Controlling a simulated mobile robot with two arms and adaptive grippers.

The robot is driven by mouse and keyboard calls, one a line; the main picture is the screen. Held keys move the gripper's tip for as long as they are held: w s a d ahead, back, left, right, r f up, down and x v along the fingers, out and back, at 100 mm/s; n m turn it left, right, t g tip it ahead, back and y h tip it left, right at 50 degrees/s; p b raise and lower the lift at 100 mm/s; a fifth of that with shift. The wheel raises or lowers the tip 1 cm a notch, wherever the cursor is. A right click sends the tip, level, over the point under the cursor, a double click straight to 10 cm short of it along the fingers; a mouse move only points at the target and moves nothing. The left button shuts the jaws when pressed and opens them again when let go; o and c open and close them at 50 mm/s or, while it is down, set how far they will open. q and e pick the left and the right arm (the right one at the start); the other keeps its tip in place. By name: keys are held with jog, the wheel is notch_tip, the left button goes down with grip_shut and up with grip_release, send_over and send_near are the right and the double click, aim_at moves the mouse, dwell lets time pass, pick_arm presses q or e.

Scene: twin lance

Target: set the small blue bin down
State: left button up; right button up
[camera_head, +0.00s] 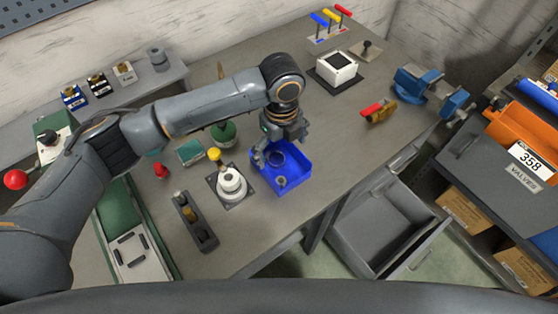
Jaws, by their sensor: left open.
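The small blue bin (287,179) rests on the grey workbench, close to its front edge. Something ring-shaped and a small piece lie inside it. My left gripper (268,157) reaches down over the bin's back left part with its fingers apart. One finger is close to the bin's left wall; I cannot tell whether it touches. The gripper hides the bin's back rim. My right gripper is not in view.
A white round fixture with a yellow knob (232,183) stands just left of the bin. A grey tray (195,222) lies front left. A blue vise (415,82) is at the right. An open drawer (385,225) juts out below the bench. Bench right of the bin is clear.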

aim_at(279, 164)
pick_arm(q)
jog(key=shift+a+f+p, duration=0.1)
jog(key=shift+f+p, duration=0.25)
jog(key=shift+f, duration=0.35)
notch_tip(279, 164, down, 4)
jog(key=shift+w+a+r+p, duration=0.1)
jog(key=shift+p, duration=0.35)
jog(key=c, duration=0.8)
jog(key=shift+c, duration=0.9)
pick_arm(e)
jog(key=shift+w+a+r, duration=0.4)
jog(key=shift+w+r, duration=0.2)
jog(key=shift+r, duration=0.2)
pick_arm(q)
jog(key=shift+r, duration=0.1)
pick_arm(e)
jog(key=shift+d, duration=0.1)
